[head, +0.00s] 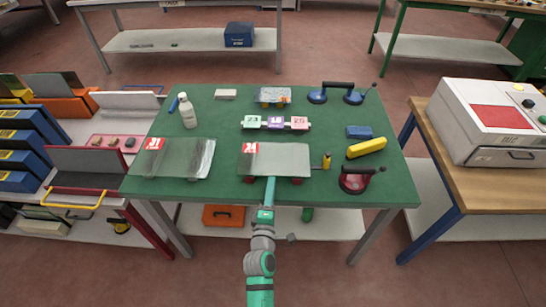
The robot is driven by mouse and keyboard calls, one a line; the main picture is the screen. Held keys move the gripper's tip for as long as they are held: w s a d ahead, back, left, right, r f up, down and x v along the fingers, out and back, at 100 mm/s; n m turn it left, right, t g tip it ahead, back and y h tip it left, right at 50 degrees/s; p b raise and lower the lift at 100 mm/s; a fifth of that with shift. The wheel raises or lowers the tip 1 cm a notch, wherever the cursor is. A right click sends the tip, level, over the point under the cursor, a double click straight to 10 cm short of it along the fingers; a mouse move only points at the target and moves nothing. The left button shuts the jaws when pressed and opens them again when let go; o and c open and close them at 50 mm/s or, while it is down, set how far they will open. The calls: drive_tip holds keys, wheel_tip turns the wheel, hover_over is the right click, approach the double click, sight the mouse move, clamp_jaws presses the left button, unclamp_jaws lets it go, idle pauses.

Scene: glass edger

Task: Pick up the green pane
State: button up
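Two glass panes lie on the green table. The left pane (185,160) has a greenish-grey tint and a red label at its upper left corner. The middle pane (282,158) is paler grey-green, also with a red label, and seems to rest on small dark red supports (297,181). Which one is the green pane is hard to tell from tint alone. My gripper (270,183) reaches from the front to the near edge of the middle pane. Its fingertips are narrow and seen from behind, so their opening and any contact with the glass cannot be made out.
On the green table (220,120) stand a white bottle (187,112), numbered blocks (276,122), a blue double suction lifter (336,93), a yellow tool (366,147), a blue block (359,132) and a red suction cup (356,182). A machine (495,120) stands right; racks (90,160) stand left.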

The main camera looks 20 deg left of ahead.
sight(274, 170)
drive_tip(key=shift+w+d, duration=0.15)
drive_tip(key=shift+w, duration=0.85)
drive_tip(key=shift+w+a+r, duration=0.1)
drive_tip(key=shift+w+a, duration=0.15)
drive_tip(key=shift+w, duration=0.6)
drive_tip(key=shift+w+a, duration=0.3)
drive_tip(key=shift+w, duration=0.55)
drive_tip(key=shift+w+a+r, duration=0.1)
drive_tip(key=shift+w+a, duration=0.15)
drive_tip(key=shift+w, duration=0.6)
clamp_jaws()
